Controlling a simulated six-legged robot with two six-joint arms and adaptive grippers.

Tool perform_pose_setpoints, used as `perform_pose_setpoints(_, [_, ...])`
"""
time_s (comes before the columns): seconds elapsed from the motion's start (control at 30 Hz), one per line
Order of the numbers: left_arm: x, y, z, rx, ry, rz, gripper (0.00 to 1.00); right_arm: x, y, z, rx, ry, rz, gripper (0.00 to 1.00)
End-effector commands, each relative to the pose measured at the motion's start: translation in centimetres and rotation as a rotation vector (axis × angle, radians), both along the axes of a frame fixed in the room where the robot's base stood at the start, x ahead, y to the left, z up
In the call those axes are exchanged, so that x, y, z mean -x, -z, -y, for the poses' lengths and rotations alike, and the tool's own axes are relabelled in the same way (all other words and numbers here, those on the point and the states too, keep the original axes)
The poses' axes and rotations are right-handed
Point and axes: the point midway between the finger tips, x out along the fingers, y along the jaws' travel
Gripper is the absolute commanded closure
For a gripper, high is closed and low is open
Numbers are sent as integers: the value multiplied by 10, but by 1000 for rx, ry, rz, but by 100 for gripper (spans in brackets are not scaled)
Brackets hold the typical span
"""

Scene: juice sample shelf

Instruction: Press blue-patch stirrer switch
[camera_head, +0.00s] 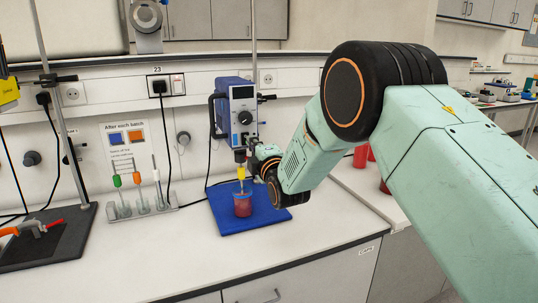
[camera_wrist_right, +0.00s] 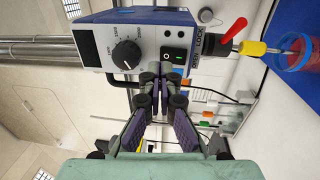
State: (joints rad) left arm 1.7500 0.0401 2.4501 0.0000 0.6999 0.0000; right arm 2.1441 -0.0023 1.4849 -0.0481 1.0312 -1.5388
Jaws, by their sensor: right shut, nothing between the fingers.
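The overhead stirrer (camera_head: 236,110) has a blue casing and a pale front panel, and hangs on a stand over a blue mat (camera_head: 228,222). Its panel fills the top of the right wrist view (camera_wrist_right: 90,47), with a black dial (camera_wrist_right: 126,53) and a dark rocker switch with a green part (camera_wrist_right: 172,58). My right gripper (camera_head: 262,160) is beside the lower end of the stirrer. In the wrist view its shut, empty fingertips (camera_wrist_right: 161,82) are just below the switch; contact cannot be told. My left gripper is not in view.
A red lever (camera_wrist_right: 234,30) sits beside the panel. A rack (camera_head: 143,209) with coloured-handled tools stands left. A wall card (camera_head: 125,145) shows blue and orange squares.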

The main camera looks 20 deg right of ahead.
Motion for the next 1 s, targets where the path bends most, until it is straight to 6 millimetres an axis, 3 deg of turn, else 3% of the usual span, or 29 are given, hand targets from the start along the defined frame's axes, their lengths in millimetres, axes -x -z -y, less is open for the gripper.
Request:
perform_pose_setpoints(0.6, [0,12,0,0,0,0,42,78,-10,4,1,0,-1,100])
perform_pose_setpoints(1.0, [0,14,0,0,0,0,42,97,-13,4,1,0,1,100])
